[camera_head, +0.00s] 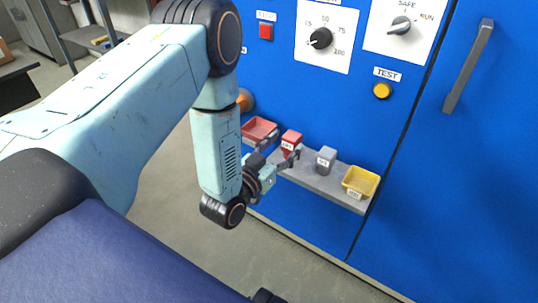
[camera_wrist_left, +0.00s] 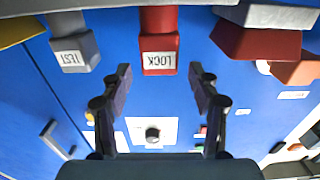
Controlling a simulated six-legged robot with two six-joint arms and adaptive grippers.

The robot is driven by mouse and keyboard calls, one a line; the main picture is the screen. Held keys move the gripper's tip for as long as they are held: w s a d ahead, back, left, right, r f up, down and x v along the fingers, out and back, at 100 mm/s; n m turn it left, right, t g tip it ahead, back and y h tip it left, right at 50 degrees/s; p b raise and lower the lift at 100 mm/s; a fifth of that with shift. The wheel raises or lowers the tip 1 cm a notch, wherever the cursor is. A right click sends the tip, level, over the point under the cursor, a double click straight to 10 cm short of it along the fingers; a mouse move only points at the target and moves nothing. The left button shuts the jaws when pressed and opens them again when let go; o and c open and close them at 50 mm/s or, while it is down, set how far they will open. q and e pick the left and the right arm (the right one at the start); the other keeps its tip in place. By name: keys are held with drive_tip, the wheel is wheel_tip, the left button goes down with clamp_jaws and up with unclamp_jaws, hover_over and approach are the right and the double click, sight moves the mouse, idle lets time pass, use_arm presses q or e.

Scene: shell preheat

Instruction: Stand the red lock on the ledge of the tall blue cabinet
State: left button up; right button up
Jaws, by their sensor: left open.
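The red lock (camera_head: 291,142) is a red block with a white label, upright on the grey ledge (camera_head: 318,184) of the tall blue cabinet (camera_head: 420,200). In the left wrist view, which is upside down, the lock (camera_wrist_left: 160,42) reads LOCK and lines up with the gap between my fingers. My left gripper (camera_head: 280,158) is open in front of the ledge. Its fingertips, also in the left wrist view (camera_wrist_left: 160,73), are on either side of the lock's line. My right gripper is not in view.
A grey block labelled TEST (camera_head: 326,160) and a yellow tray (camera_head: 360,182) stand right of the lock on the ledge. A red tray (camera_head: 259,129) is to its left. A dial (camera_head: 321,38), a switch (camera_head: 400,26), a yellow button (camera_head: 382,91) and a handle (camera_head: 468,66) are above.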

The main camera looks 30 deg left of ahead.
use_arm(q)
drive_tip(key=s+p, duration=0.2)
drive_tip(key=s, duration=0.6)
drive_tip(key=s+d+f+g, duration=0.3)
drive_tip(key=s+f+g, duration=0.5)
drive_tip(key=f, duration=0.4)
drive_tip(key=s+f+n+g+y, duration=0.1)
drive_tip(key=s+f+g, duration=0.2)
drive_tip(key=s+g, duration=0.7)
drive_tip(key=s, duration=0.9)
drive_tip(key=shift+a+y, duration=0.15)
drive_tip(key=shift+y, duration=0.15)
drive_tip(key=shift+s+n, duration=0.2)
drive_tip(key=shift+n, duration=0.1)
